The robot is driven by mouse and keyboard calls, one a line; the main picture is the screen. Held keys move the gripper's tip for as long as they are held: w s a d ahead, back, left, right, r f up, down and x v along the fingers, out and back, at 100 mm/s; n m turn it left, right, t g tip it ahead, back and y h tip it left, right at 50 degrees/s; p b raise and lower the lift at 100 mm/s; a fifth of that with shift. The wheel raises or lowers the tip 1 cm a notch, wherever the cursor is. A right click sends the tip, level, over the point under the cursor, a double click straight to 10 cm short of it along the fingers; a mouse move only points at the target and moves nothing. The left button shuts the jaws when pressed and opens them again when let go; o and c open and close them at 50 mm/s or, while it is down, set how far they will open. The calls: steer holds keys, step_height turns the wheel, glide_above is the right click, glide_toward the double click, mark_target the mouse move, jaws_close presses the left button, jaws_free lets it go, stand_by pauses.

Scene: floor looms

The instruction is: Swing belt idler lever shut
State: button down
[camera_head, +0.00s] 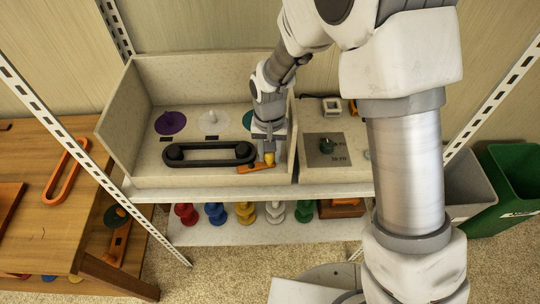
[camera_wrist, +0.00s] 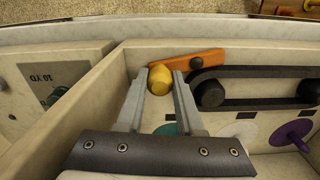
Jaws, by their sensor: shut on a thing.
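The idler lever is an orange bar (camera_head: 252,169) with a yellow knob (camera_head: 268,158), at the front of the bin-like tray, beside the right end of the black belt (camera_head: 210,162). In the wrist view the orange lever (camera_wrist: 200,60) runs along the tray's front wall and the yellow knob (camera_wrist: 160,80) sits between the fingertips. My gripper (camera_head: 268,150) is shut on the knob from above; its fingers (camera_wrist: 161,82) flank it on both sides. The belt (camera_wrist: 255,88) loops around two dark pulleys, with a slim gap to the lever.
Purple (camera_head: 171,122), white (camera_head: 212,121) and teal (camera_head: 247,119) discs stand behind the belt. A low wall divides the tray from the right section with a grey plate (camera_head: 326,150). Several coloured spools sit on the shelf below. A wooden table (camera_head: 40,225) stands at left and a green bin (camera_head: 510,190) at right.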

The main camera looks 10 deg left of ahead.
steer(key=n, duration=0.1)
steer(key=w+n, duration=0.1)
steer(key=n, duration=0.1)
steer(key=a+n, duration=0.1)
steer(key=shift+w+b, duration=0.3)
steer(key=shift+b, duration=0.05)
steer(key=shift+w+a+n, duration=0.2)
steer(key=shift+a+n, duration=0.15)
steer(key=shift+n, duration=0.6)
steer(key=shift+w+a+n, duration=0.2)
steer(key=shift+a+n, duration=0.1)
steer(key=shift+n, duration=0.65)
steer(key=c, duration=0.5)
jaws_free()
steer(key=shift+c, duration=0.2)
steer(key=shift+r, duration=0.15)
step_height(320, 180, up, 17)
steer(key=p, duration=0.1)
steer(key=shift+r, duration=0.1)
